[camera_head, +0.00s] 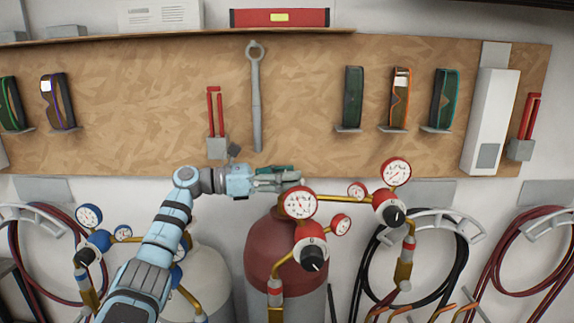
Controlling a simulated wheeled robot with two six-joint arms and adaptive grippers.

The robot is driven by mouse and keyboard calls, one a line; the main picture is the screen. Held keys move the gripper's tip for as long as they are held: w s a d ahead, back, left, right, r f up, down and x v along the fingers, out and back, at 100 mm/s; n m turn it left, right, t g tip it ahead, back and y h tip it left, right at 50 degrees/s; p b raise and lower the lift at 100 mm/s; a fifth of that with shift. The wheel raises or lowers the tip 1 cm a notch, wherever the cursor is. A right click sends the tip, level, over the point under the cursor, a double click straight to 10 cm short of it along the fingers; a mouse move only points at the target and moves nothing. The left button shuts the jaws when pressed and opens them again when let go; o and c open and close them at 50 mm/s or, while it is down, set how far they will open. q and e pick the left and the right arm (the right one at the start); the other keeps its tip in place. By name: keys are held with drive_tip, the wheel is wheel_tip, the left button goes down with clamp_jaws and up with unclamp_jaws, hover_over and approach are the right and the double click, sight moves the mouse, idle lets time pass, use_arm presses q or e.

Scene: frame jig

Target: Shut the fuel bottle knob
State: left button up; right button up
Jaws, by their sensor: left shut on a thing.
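The fuel bottle (262,249) is a dark red cylinder standing in the middle, below the wooden board. A brass regulator with white-faced gauges (300,203) and a black-and-red regulator dial (313,257) sits at its top and right. My left arm comes in from the lower left, and my left gripper (283,181) lies sideways over the bottle's top. Its fingers are closed around the place of the bottle's knob, with a dark green edge showing above them. The knob itself is mostly hidden by the fingers and the gauge. My right gripper is out of view.
A pale bottle (207,277) with blue-marked gauges (89,216) stands to the left, partly behind my arm. Another regulator (389,208) is at the right. Coiled hoses hang on both sides. A wrench (256,97) and goggles (353,96) hang on the board (300,75).

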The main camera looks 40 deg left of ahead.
use_arm(q)
drive_tip(key=shift+r+m+g+h+p, duration=0.2)
drive_tip(key=shift+m+g+h+p, duration=0.2)
drive_tip(key=shift+h+p, duration=0.15)
drive_tip(key=o, duration=1.2)
drive_tip(key=shift+a+f, duration=0.1)
drive_tip(key=shift+a, duration=0.05)
drive_tip(key=v, duration=1.2)
drive_tip(key=shift+w, duration=0.1)
